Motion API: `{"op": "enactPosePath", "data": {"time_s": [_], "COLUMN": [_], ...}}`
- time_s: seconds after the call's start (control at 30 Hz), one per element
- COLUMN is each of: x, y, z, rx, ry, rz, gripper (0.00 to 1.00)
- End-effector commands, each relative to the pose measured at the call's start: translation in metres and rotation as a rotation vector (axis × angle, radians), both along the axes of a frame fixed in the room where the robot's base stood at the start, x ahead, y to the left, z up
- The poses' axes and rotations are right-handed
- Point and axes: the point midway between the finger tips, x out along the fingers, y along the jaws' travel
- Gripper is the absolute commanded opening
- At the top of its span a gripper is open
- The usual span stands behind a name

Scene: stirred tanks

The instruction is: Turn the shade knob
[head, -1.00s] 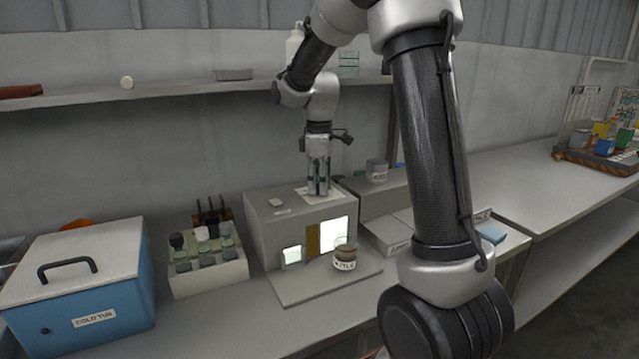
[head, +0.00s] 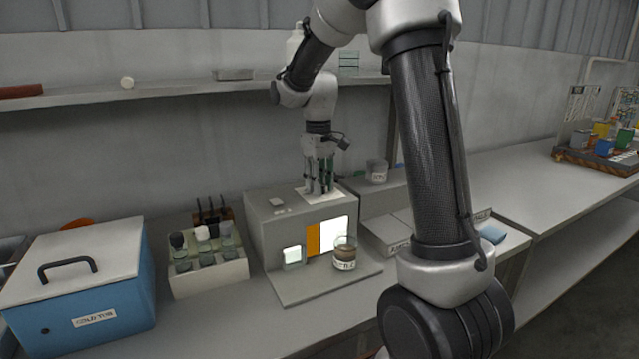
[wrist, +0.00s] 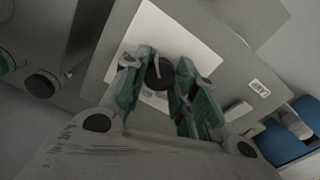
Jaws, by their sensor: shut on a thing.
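The shade knob (wrist: 160,74) is a dark round knob with a pale pointer line, on a white plate (wrist: 185,35) on top of the grey box (head: 268,232). My gripper (wrist: 160,80) has its green-padded fingers on either side of the knob and is shut on it. In the head view my gripper (head: 319,188) points down onto the box top, and its fingers hide the knob. A labelled jar (head: 344,262) of brown contents stands before the bright window.
A blue tub with a white lid (head: 90,285) and a rack of capped bottles (head: 208,275) stand to the left. Another jar (head: 377,171) stands on the grey unit behind right. A shelf (head: 150,92) runs behind my arm.

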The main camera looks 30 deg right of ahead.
Motion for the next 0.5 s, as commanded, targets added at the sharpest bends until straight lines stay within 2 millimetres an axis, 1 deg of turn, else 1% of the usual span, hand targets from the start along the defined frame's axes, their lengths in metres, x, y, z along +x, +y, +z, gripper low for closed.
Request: {"op": "enactPosePath", "data": {"time_s": [0.2, 0.5], "x": [0.0005, 0.0006], "y": [-0.0002, -0.0001], "z": [0.0007, 0.0007], "rx": [-0.001, -0.001], "ry": [-0.001, -0.002], "rz": [-0.059, -0.073], "gripper": [0.04, 0.04]}}
